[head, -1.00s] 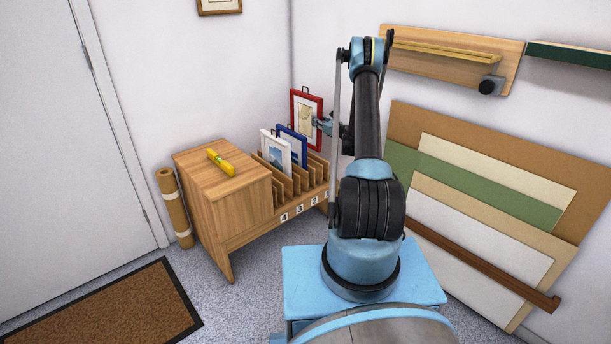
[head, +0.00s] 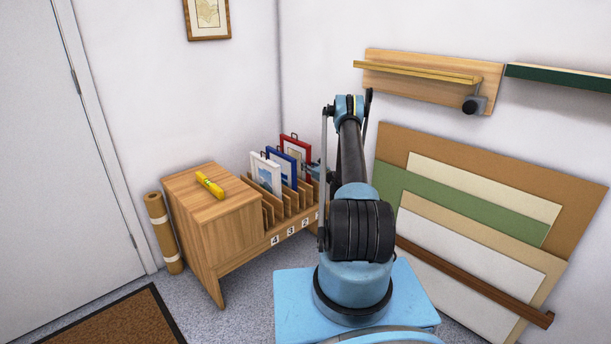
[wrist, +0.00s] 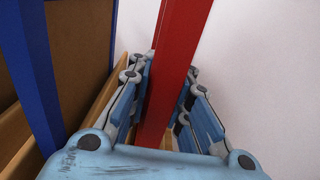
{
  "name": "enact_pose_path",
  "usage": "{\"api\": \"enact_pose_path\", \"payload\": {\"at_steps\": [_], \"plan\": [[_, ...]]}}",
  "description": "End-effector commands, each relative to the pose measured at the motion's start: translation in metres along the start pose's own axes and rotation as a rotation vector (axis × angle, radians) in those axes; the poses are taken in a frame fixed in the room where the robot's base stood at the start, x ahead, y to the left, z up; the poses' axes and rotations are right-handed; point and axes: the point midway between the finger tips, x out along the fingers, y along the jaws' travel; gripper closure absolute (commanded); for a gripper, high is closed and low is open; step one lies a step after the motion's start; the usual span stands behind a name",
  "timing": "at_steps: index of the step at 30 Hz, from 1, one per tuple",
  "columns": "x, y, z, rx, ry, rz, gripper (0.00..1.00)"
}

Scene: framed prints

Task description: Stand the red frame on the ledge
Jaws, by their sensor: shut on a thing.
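The red frame (head: 297,142) is at the back of the slotted rack in the head view, behind the blue frame (head: 283,155). Its lower part is hidden, so I cannot tell whether it touches the slot. My gripper (wrist: 165,85) is shut on one red side bar (wrist: 177,55) in the wrist view, a blue finger on each side. In the head view my gripper (head: 314,170) is mostly hidden by my arm. A wooden wall ledge with a yellow front strip (head: 415,71) is at the upper right. A dark green ledge (head: 560,80) is further right.
A white frame (head: 265,172) stands in the numbered rack (head: 268,240). A yellow level (head: 209,185) lies on the wooden cabinet (head: 232,225). Large boards (head: 480,215) lean against the right wall. A dark grey knob (head: 471,104) hangs below the wooden ledge's right end.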

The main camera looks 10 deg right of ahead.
Motion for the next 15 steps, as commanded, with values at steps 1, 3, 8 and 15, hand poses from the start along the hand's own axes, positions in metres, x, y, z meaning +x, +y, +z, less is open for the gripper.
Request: {"api": "enact_pose_path", "payload": {"at_steps": [1, 3, 8, 15], "plan": [[0.0, 0.0, -0.003, 0.001, -0.001, 0.0, 1.0], [0.0, 0.0, -0.005, 0.001, -0.001, 0.0, 1.0], [0.0, 0.0, -0.013, 0.001, -0.001, 0.0, 1.0], [0.0, 0.0, -0.037, 0.001, -0.001, 0.0, 1.0]]}}
